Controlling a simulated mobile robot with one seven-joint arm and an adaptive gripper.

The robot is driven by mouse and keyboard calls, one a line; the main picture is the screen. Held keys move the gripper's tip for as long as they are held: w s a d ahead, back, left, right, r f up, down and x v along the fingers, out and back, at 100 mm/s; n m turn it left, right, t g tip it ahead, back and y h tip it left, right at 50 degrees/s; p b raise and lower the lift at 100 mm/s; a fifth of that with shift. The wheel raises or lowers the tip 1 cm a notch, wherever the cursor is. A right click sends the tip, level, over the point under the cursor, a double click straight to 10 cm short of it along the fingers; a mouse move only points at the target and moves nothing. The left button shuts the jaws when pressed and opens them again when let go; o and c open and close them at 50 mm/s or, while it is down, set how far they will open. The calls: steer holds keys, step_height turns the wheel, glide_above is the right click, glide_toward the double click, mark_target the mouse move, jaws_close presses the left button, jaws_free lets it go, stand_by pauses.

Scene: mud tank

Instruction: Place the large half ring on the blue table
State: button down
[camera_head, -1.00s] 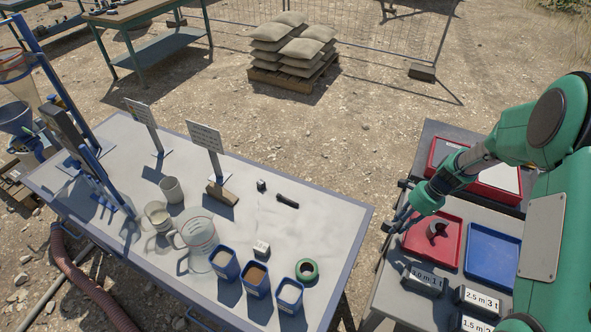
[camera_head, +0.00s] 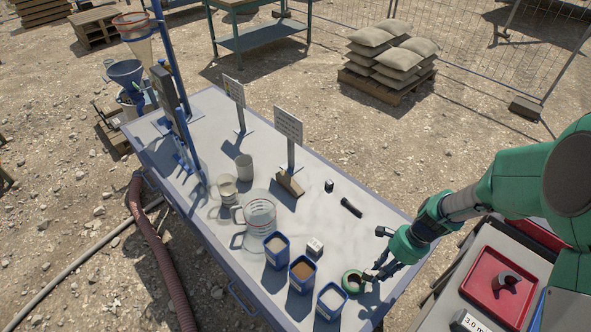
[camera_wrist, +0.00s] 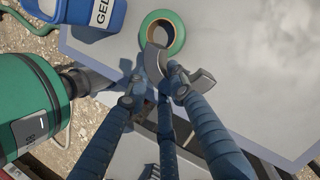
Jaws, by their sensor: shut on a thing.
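My gripper (camera_head: 374,270) is shut on a grey half ring. In the wrist view the half ring (camera_wrist: 155,64) shows as a curved piece ahead of the blue fingers (camera_wrist: 156,98), with part hidden by them. My gripper is over the right end of the table (camera_head: 340,228), which has a pale grey top and blue edging. The held piece overlaps a green tape-like ring (camera_wrist: 172,25) in the wrist view; I cannot tell its height above the tabletop. The green ring (camera_head: 352,283) also shows left of the fingertips in the head view.
Blue tubs (camera_head: 302,272) stand left of the green ring, beside a white cube (camera_head: 314,247) and a clear jug (camera_head: 258,210). A black bar (camera_head: 351,207) lies behind. Another half ring (camera_head: 507,282) lies in the red tray (camera_head: 482,300) at right. Bare tabletop shows around the black bar.

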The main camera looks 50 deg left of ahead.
mark_target(370, 277)
steer(key=shift+s+a+f+n, duration=0.1)
steer(key=shift+s+a+n, duration=0.25)
steer(key=shift+s, duration=0.5)
steer(key=shift+s+a+n, duration=0.15)
steer(key=shift+s+a, duration=0.3)
steer(key=shift+s, duration=0.4)
steer(key=w+a, duration=0.3)
steer(key=w, duration=0.1)
steer(key=w+a+f+b, duration=0.1)
steer(key=w+a, duration=0.6)
steer(key=w, duration=0.1)
steer(key=shift+w+a+f+b, duration=0.15)
steer(key=shift+w+f+b, duration=0.1)
steer(key=shift+b, duration=0.15)
steer(key=shift+f+b, duration=0.35)
steer(key=shift+f, duration=1.4)
